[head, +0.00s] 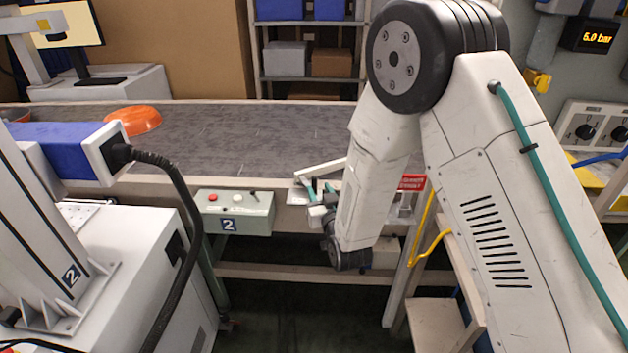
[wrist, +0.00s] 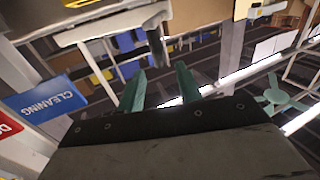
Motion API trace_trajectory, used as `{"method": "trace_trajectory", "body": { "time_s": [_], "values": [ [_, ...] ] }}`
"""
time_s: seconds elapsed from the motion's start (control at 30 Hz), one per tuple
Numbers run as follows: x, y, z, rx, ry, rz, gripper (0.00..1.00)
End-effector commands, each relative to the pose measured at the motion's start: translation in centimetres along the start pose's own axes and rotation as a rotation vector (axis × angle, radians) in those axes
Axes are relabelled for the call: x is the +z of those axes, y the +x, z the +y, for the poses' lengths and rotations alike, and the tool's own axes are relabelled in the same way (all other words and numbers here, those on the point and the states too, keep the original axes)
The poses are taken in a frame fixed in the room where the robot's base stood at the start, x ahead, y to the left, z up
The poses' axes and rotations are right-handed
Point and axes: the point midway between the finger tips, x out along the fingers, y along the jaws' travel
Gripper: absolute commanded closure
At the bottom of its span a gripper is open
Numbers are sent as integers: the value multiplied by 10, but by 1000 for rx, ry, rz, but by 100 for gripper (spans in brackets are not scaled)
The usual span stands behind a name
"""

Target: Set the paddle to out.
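A pale bar (head: 322,168), which looks like the paddle, lies at a slant over the conveyor's near edge in the head view. My arm hides its right end. My gripper (head: 319,187) is just below and in front of it, with teal fingers pointing up toward the edge. In the wrist view my gripper (wrist: 161,69) has its two fingers apart with nothing held between them. A dark upright piece (wrist: 157,46) shows beyond the fingertips, beneath a pale slab (wrist: 112,25). I cannot tell whether the fingers touch anything, or which setting the paddle has.
A red sign (head: 412,183) stands right of my gripper. A blue CLEANING sign (wrist: 45,100) is at left in the wrist view.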

Motion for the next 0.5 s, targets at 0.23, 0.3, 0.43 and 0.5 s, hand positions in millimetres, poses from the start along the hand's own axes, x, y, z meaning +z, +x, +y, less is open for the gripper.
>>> {"method": "trace_trajectory", "body": {
  "time_s": [0.23,0.3,0.43,0.5],
  "values": [
    [0,41,1,1,-1,-1,65],
    [0,49,1,1,-1,0,65],
    [0,57,1,1,-1,-1,65],
    [0,59,1,0,-1,-2,65]
  ]
}}
